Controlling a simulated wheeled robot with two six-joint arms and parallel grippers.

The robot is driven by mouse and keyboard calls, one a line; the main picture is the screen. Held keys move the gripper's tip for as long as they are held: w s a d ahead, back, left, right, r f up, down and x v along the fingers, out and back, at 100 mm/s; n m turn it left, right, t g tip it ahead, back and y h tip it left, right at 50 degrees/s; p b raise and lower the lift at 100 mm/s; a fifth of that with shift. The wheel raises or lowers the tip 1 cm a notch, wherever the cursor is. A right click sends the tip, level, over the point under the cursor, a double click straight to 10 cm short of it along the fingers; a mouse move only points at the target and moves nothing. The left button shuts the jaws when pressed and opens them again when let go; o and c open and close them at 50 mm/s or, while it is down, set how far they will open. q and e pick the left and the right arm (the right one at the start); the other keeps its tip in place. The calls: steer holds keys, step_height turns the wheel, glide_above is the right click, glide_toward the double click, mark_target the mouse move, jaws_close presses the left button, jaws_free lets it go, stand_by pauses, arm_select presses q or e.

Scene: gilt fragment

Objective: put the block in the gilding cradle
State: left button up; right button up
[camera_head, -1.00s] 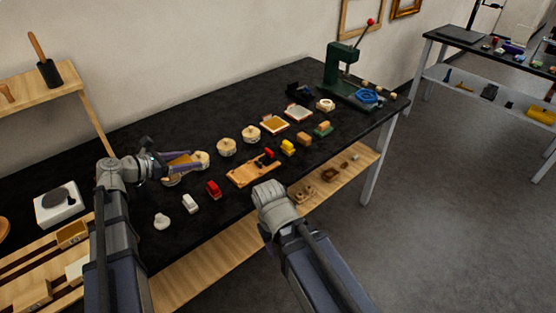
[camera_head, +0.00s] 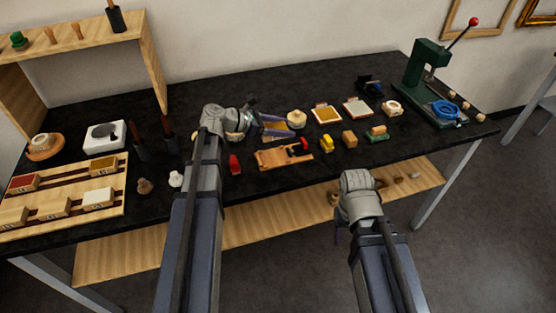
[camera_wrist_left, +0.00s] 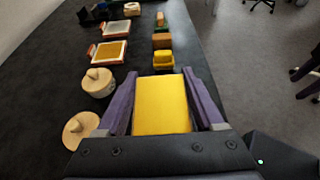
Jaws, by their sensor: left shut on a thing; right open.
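My left gripper (camera_head: 280,126) is shut on a block (camera_wrist_left: 162,105), which has a bright yellow face in the left wrist view. In the head view, the block (camera_head: 274,122) looks brownish between the purple fingers, above the black worktop. A light wooden board with dark and red parts (camera_head: 270,161) lies in front of it on the worktop; I cannot tell whether it is the gilding cradle. My right gripper (camera_head: 340,232) is open at the table's front side, its fingers mostly hidden by the hand.
A yellow block (camera_head: 327,144), a tan block (camera_head: 350,139) and a red item (camera_head: 234,164) stand nearby. A green press (camera_head: 425,70) is at the right end, a slatted wooden rack (camera_head: 115,205) at the left.

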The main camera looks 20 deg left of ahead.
arm_select(q)
steer(key=b, duration=0.6)
glide_above(290, 151)
steer(key=s+a, duration=0.1)
steer(key=a, duration=0.1)
steer(key=shift+s+a+f, duration=0.1)
steer(key=shift+f, duration=1.45)
steer(key=shift+s+f, duration=0.1)
steer(key=shift+f, duration=1.45)
steer(key=shift+f, duration=0.1)
step_height(290, 151, down, 4)
steer(key=b, duration=0.3)
steer(key=shift+r+b, duration=0.25)
steer(key=shift+b, duration=0.15)
steer(key=shift+f, duration=0.15)
steer(key=o, duration=1.4)
